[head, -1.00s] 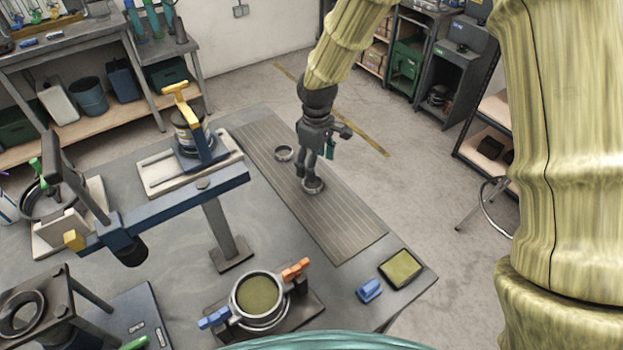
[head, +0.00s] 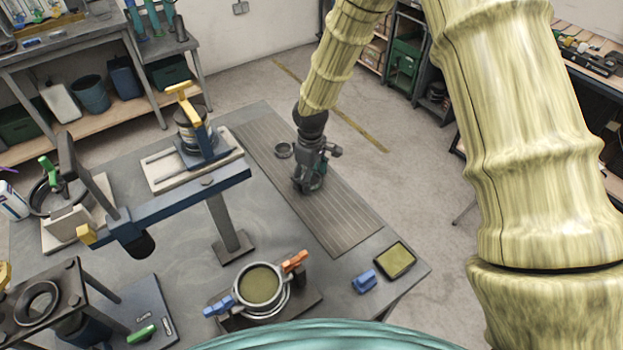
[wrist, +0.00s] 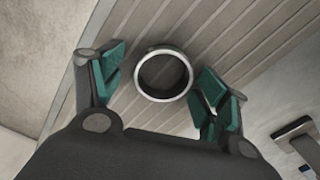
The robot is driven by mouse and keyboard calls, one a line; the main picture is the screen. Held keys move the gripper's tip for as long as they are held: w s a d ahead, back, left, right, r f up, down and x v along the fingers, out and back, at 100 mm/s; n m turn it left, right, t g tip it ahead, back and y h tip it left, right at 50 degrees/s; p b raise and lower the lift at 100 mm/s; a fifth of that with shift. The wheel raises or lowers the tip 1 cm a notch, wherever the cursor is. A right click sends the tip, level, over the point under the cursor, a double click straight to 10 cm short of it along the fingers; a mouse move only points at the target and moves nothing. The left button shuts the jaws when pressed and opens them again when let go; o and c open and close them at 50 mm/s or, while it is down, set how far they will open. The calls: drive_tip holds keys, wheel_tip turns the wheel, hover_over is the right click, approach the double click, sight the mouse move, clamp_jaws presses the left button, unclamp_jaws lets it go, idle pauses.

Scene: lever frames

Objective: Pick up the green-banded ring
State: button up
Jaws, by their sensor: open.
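A metal ring (wrist: 146,87) with a bright rim and dark inside lies flat on the grooved grey mat (wrist: 215,30) in the wrist view. No green band shows on it from here. My gripper (wrist: 160,86) is open, with a green-padded finger on each side of the ring, and nothing is held. In the head view my gripper (head: 309,187) is low over the mat (head: 345,228) and largely hides this ring. A second dark ring (head: 284,156) lies on the mat behind and left of my gripper; its band colour cannot be told.
A clamp stand with a blue beam (head: 185,205) stands left of the mat. A round sieve-like pot (head: 260,286) with blue and orange handles is at the front. A blue block (head: 364,282) and an olive-topped tray (head: 396,260) lie near the table's right corner.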

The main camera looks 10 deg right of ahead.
drive_tip(key=shift+s+r, duration=0.3)
drive_tip(key=shift+c, duration=0.8)
drive_tip(key=shift+w+f, duration=0.1)
drive_tip(key=shift+w, duration=0.05)
drive_tip(key=c, duration=1)
